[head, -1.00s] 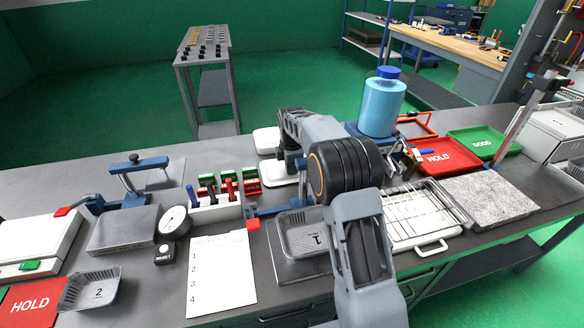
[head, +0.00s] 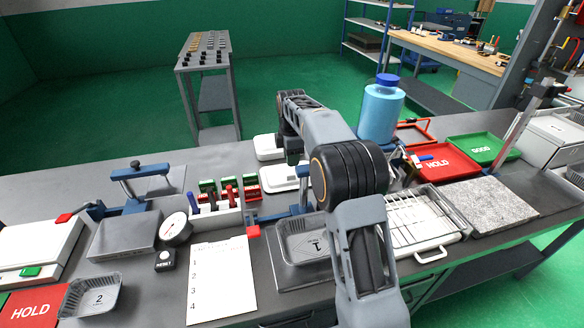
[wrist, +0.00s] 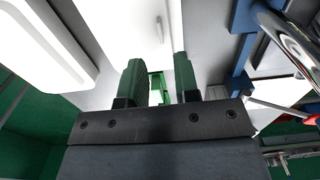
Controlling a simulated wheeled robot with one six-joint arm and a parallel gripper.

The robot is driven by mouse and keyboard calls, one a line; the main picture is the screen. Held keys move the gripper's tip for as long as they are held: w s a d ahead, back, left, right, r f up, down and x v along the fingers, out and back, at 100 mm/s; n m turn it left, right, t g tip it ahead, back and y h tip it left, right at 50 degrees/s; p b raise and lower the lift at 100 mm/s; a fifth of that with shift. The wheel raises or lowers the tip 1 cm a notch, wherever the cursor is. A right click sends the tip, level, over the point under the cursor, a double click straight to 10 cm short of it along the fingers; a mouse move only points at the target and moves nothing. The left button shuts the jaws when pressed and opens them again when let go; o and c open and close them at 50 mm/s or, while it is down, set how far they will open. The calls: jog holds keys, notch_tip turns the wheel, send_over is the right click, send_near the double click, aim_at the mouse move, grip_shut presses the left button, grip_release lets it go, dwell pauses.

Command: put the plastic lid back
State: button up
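Two white plastic lids lie at the back of the bench in the head view: one farther back (head: 268,148) and one nearer (head: 281,179). My gripper (head: 293,158) is above the nearer lid. In the wrist view my gripper (wrist: 160,75) has its two green fingers apart, with nothing held between them. A white lid with a small raised bit (wrist: 158,25) shows beyond the fingertips, and another white lid (wrist: 45,40) is at left. Foil tray 1 (head: 287,262) stands uncovered in front, partly hidden by my arm. Foil tray 2 (head: 72,312) is uncovered at far left.
A rack of coloured markers (head: 222,219), a dial gauge (head: 176,229) and a numbered sheet (head: 220,280) lie left of tray 1. A blue-capped jar (head: 380,112) stands right of my gripper. A wire rack (head: 420,222) and red HOLD tray (head: 448,172) are at right.

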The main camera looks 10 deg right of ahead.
jog(key=shift+r+p, duration=0.3)
jog(key=shift+r, duration=2.3)
jog(key=s+r+m+p, duration=0.1)
jog(key=s+r+m, duration=0.1)
jog(key=s+m, duration=0.1)
jog(key=s+r+m+t, duration=0.1)
jog(key=s+m, duration=0.2)
jog(key=s, duration=0.3)
jog(key=s+r+m+p, duration=0.1)
jog(key=s+r+m, duration=0.1)
jog(key=s, duration=0.3)
jog(key=shift+s+r+m+t+p, duration=0.1)
jog(key=shift+r+m+t+p, duration=0.25)
jog(key=shift+m+t, duration=0.05)
jog(key=s+f+m+t+p, duration=0.1)
jog(key=s+m, duration=0.3)
jog(key=s, duration=0.4)
jog(key=s+f+m+p, duration=0.1)
jog(key=s+f+m, duration=0.3)
jog(key=s, duration=0.3)
jog(key=shift+s+f+m+t, duration=0.15)
jog(key=shift+s+m+t, duration=0.25)
jog(key=shift+m, duration=0.2)
